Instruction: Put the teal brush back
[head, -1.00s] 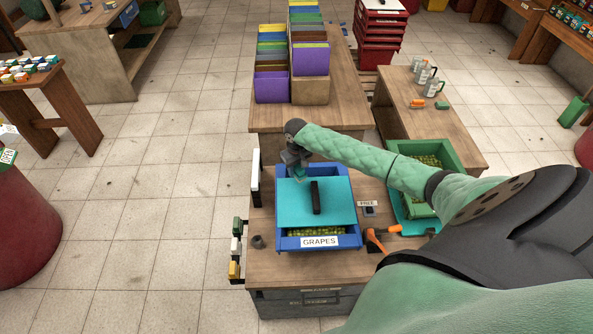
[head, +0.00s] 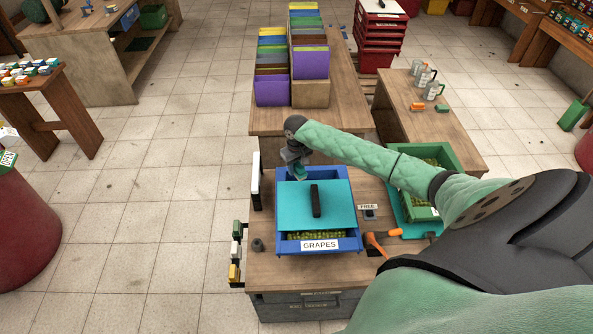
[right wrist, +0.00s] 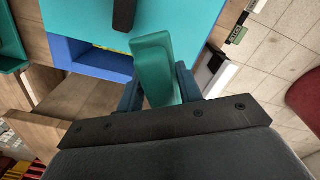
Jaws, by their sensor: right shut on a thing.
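My right gripper (head: 298,168) is shut on the teal brush (head: 299,174), above the back edge of the blue grapes crate (head: 281,240). In the right wrist view the brush (right wrist: 153,65) sticks out between the two dark fingers of the gripper (right wrist: 158,82), its far end over the crate's edge. I cannot tell whether it touches the crate. A teal lid (head: 333,200) with a black handle (head: 316,201) lies over most of the crate, and green grapes show at the front. My left gripper is not in view.
A rack at the table's left edge holds green, white and yellow items (head: 237,230). A white panel (head: 255,177) stands behind it. A "FREE" label (head: 367,206), an orange-handled tool (head: 376,244) and a green crate (head: 455,166) are to the right.

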